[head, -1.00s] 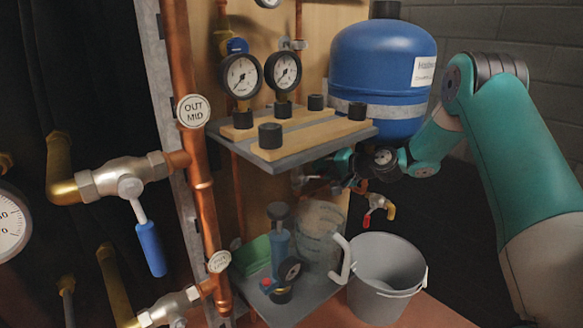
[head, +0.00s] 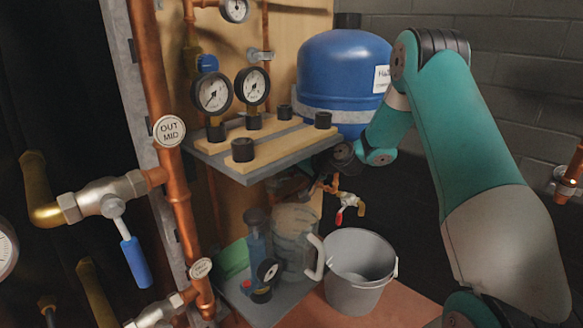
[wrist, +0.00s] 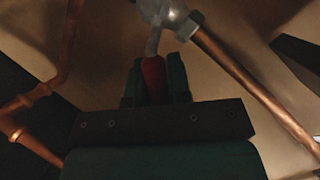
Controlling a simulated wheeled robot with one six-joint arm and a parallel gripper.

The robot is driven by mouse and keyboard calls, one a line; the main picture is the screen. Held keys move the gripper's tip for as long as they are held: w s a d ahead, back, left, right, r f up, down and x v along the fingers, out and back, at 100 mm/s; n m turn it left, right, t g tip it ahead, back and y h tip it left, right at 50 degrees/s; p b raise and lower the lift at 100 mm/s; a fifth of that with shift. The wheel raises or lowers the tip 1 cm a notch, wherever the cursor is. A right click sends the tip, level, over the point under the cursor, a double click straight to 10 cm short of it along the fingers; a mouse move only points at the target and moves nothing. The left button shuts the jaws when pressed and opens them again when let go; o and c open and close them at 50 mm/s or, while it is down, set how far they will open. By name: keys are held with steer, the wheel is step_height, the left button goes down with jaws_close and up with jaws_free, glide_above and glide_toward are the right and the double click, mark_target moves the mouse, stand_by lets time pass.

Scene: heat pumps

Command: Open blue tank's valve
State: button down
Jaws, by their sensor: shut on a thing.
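The blue tank (head: 345,75) stands upright behind the shelf in the head view, its lower part partly hidden by the shelf and my arm. In the wrist view, a metal valve body (wrist: 170,18) joins a copper pipe. Its red lever handle (wrist: 153,75) points down toward my gripper. My gripper (wrist: 155,82) is shut on this red handle, with a dark green finger on each side.
A grey shelf (head: 210,158) with gauges juts out left of my wrist. Below are another red-handled tap (head: 341,215), a grey bucket (head: 385,284) and a clear jug (head: 290,262). A blue-handled valve (head: 134,262) is at left. A copper pipe (wrist: 250,85) runs beside my gripper.

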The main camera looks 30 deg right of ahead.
steer(key=c, duration=1.1)
jaws_free()
steer(key=s+d+p, duration=0.1)
steer(key=s, duration=0.3)
steer(key=s+d+p, duration=0.1)
steer(key=s+d, duration=0.1)
steer(key=s, duration=0.2)
steer(key=s+d+p, duration=0.2)
steer(key=s, duration=0.2)
steer(key=shift+d+r, duration=0.25)
